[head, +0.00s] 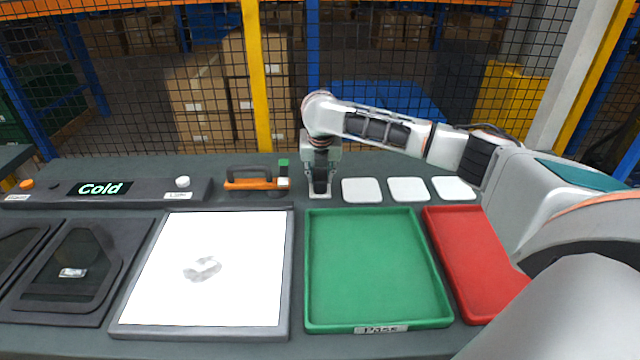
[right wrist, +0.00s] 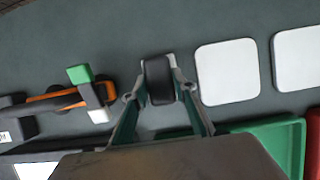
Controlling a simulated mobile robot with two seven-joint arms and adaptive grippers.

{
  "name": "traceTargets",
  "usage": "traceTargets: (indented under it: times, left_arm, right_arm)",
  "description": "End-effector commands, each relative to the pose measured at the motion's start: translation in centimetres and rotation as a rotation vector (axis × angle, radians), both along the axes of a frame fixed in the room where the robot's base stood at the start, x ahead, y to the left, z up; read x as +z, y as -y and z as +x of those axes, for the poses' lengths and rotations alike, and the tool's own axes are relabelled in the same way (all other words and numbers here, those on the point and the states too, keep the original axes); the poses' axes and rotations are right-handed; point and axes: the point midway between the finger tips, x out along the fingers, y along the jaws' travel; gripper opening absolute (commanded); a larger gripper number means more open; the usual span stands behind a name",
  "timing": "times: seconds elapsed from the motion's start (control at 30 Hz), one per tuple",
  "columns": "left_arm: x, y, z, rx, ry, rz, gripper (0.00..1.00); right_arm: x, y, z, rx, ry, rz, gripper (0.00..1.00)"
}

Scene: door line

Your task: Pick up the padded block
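The padded block, a dark rounded block (head: 320,182), stands upright at the back of the table over a pale square pad. In the right wrist view the block (right wrist: 159,80) shows between the two fingers. My right gripper (head: 320,172) reaches down over it, one finger on each side. In the right wrist view the gripper (right wrist: 159,84) looks open, with slivers of pale pad between fingers and block. Firm contact cannot be made out. My left gripper is not in view.
An orange tool with a dark handle (head: 255,183) lies left of my right gripper. Several white square pads (head: 361,190) lie to the right. In front are a green tray (head: 375,265), a red tray (head: 475,265) and a white lit panel (head: 215,265). A mesh fence stands behind.

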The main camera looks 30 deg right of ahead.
Motion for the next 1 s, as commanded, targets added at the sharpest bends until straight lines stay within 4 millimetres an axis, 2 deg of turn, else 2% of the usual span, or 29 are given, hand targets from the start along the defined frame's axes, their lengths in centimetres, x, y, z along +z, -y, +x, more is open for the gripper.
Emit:
traceTargets:
  times: [0.3, 0.47, 0.57, 1.0]
  left_arm:
    - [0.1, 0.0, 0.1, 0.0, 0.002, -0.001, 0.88]
    - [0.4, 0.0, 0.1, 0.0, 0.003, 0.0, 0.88]
    - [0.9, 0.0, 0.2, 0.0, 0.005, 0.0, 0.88]
    - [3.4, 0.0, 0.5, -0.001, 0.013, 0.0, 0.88]
  right_arm:
    - [0.1, 0.0, 0.0, 0.0, 0.0, 0.001, 0.05]
    - [1.4, 0.0, 0.1, 0.0, 0.003, 0.001, 0.05]
    - [3.2, 0.0, 0.1, -0.001, 0.004, 0.001, 0.05]
    - [14.8, 0.0, 0.1, -0.001, 0.004, 0.001, 0.05]
